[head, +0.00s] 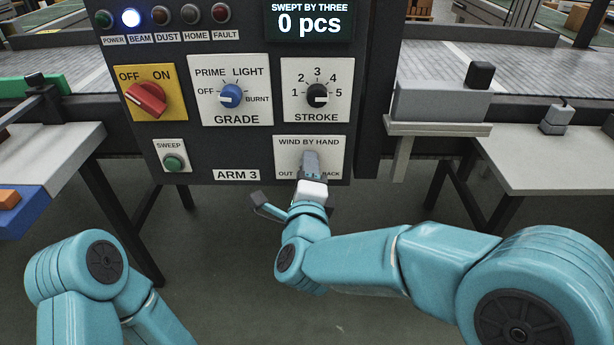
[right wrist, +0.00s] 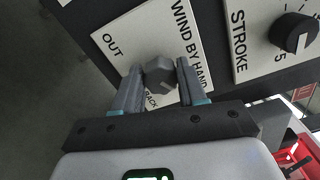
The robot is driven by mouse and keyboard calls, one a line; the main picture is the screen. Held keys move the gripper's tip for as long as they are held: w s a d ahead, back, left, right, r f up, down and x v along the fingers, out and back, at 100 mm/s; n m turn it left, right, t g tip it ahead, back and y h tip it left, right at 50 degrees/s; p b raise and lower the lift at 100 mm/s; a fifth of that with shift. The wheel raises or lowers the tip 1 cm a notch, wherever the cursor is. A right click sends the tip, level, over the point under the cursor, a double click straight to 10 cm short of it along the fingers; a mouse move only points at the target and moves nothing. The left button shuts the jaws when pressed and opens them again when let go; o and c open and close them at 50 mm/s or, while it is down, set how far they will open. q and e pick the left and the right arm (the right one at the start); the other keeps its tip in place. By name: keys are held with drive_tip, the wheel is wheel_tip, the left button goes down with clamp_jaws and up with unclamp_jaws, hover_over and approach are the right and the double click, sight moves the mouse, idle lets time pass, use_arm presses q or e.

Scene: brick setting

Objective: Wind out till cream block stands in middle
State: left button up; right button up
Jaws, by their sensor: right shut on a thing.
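The WIND BY HAND plate (head: 333,147), marked OUT on its left and BACK on its right, is at the lower right of the dark control panel. My right gripper (head: 311,163) is at this plate. In the right wrist view, its two fingers stand on either side of a grey faceted knob (right wrist: 160,74) and are shut on it. The fingers cover part of the plate's lettering. In the head view the gripper hides the knob. My left arm shows at the lower left; its gripper is out of frame. I cannot make out a cream block in either view.
The panel also carries a red OFF/ON switch (head: 146,98), a blue GRADE knob (head: 231,95), a STROKE knob (head: 317,94) and a green SWEEP button (head: 174,162). A grey box (head: 440,101) sits right. A blue tray (head: 30,212) with an orange block is left.

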drive_tip(key=n, duration=0.8)
drive_tip(key=shift+f, duration=0.15)
drive_tip(key=shift+n, duration=0.4)
drive_tip(key=o, duration=1.1)
drive_tip(key=shift+c, duration=0.2)
